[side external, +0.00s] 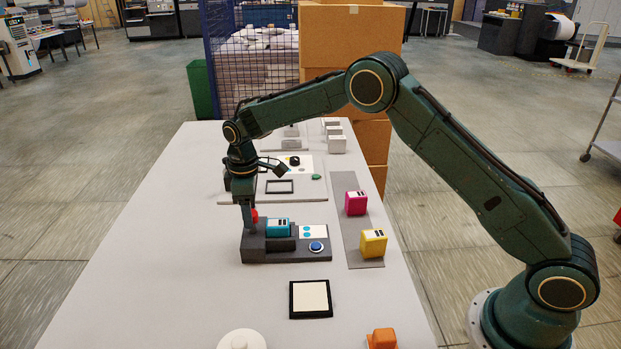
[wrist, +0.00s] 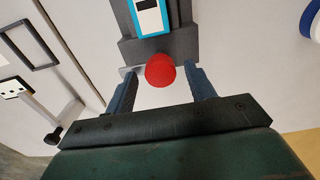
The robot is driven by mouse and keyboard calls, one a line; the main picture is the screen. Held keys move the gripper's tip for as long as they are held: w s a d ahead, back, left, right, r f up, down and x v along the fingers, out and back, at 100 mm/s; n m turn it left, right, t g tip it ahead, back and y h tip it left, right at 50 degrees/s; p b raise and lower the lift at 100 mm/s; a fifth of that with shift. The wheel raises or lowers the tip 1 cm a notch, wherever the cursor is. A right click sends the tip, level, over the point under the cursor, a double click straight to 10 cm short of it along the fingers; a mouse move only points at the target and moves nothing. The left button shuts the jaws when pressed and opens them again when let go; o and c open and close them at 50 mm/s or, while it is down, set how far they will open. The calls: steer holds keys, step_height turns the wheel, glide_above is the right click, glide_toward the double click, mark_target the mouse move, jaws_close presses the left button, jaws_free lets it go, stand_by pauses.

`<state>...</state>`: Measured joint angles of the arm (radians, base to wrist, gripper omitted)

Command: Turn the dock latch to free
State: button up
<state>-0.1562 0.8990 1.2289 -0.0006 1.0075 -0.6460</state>
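The dock (side external: 285,254) is a dark grey block on the table, holding a cyan cartridge (side external: 278,227) and carrying a blue round button (side external: 316,246). The latch's red ball knob (side external: 255,215) is at the dock's left end; it also shows in the wrist view (wrist: 160,70). A short pale metal piece shows beside the knob there. My gripper (side external: 250,222) points down at this end. In the wrist view its fingers (wrist: 161,80) are apart on either side of the knob, with a gap to each side. The knob's stem is hidden.
A magenta cartridge (side external: 356,203) and a yellow cartridge (side external: 373,243) stand on a grey strip to the right. A black-framed pad (side external: 310,299) lies in front of the dock. A panel with a frame (side external: 279,187) lies behind it. The table's left side is clear.

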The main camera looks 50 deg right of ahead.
stand_by(0.4)
step_height(320, 180, up, 14)
steer(key=shift+f, duration=0.15)
stand_by(0.5)
steer(key=s+d+r+m+t, duration=0.2)
steer(key=s+d+r, duration=0.1)
steer(key=s+r, duration=0.55)
steer(key=s+d+r+m+t, duration=0.1)
steer(key=s+d+r+m, duration=0.3)
steer(key=s, duration=0.7)
steer(key=s+d+f+m+t, duration=0.1)
steer(key=s+f, duration=0.1)
steer(key=s, duration=0.8)
steer(key=s+d+f+m+t, duration=0.1)
steer(key=s+f+m, duration=0.1)
steer(key=s, duration=0.8)
steer(key=shift+s+t, duration=0.3)
steer(key=shift+s, duration=0.05)
